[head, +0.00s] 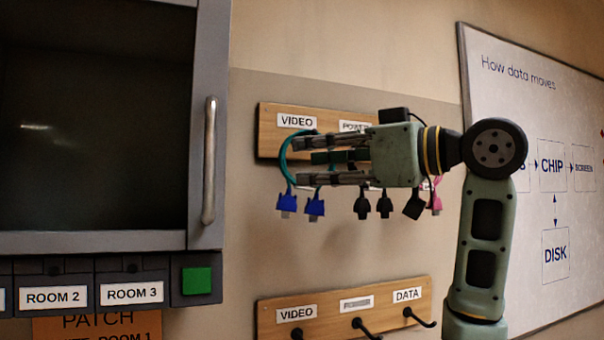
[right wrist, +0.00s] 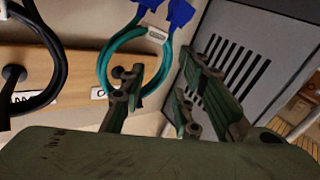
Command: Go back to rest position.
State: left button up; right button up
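My right gripper (head: 300,161) is in front of the upper wooden hook board (head: 268,132), its fingers pointing left. The fingers are spread with a gap between them, and I see nothing gripped. In the right wrist view the open fingers (right wrist: 163,78) show with a teal cable (right wrist: 104,62) just beyond them. That cable hangs in a loop from the VIDEO hook, its blue plugs (head: 315,206) hanging down. Whether the fingertips touch it I cannot tell. My left gripper is not in view.
A grey cabinet (head: 209,105) with a dark window and handle (head: 209,160) stands left. Black plugs (head: 384,206) and a pink plug (head: 437,203) hang behind my right gripper. The lower board (head: 335,318) has bare hooks. A whiteboard (head: 520,110) is at right.

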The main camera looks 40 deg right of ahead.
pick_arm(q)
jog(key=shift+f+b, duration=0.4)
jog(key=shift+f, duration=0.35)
pick_arm(e)
jog(key=v, duration=0.4)
jog(key=shift+s, duration=0.1)
jog(key=shift+r, duration=0.15)
